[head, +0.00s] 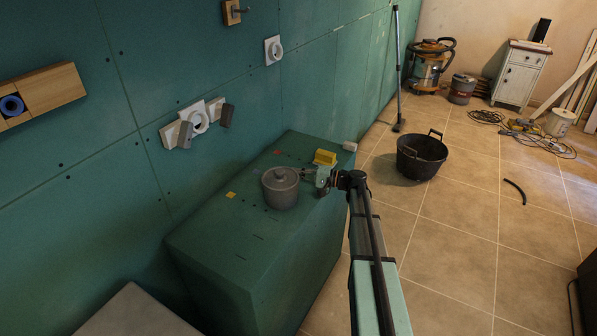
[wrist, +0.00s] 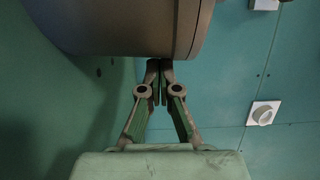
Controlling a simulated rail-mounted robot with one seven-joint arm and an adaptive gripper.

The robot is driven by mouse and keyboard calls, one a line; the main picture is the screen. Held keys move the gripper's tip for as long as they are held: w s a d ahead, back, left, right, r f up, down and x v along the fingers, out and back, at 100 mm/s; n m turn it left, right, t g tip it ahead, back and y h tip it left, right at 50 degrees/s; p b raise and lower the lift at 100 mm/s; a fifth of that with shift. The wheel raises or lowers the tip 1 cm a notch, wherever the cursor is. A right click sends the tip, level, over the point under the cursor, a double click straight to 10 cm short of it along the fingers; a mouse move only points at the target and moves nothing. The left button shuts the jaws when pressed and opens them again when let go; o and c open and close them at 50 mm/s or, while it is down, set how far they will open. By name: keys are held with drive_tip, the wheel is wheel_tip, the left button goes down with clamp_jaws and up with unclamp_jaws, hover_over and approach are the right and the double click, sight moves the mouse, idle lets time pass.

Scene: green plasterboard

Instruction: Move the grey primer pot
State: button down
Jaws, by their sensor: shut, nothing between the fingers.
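The grey primer pot (head: 280,190), a round lidded pot with a knob on top, stands upright on the green plasterboard block (head: 222,238). My gripper (head: 305,174) is at the pot's right side, low over the block top. In the wrist view the pot (wrist: 115,22) fills the top left as a large grey curved body. My gripper (wrist: 160,66) shows there with its two fingertips together and nothing between them. The tips are right at the pot's edge; I cannot tell whether they touch it.
A yellow object (head: 325,157) sits on the block just behind my gripper. A small yellow patch (head: 230,195) lies left of the pot. The green wall (head: 80,160) with sockets rises on the left. A black bucket (head: 421,158) stands on the tiled floor. The block's front top is mostly clear.

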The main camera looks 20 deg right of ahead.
sight(281, 189)
drive_tip(key=s+a+b, duration=0.4)
drive_tip(key=s+a, duration=0.2)
drive_tip(key=a, duration=0.1)
drive_tip(key=s+a+b, duration=0.5)
drive_tip(key=s+a, duration=0.2)
drive_tip(key=shift+s, duration=0.1)
drive_tip(key=shift+w+d, duration=0.1)
drive_tip(key=shift+w, duration=0.1)
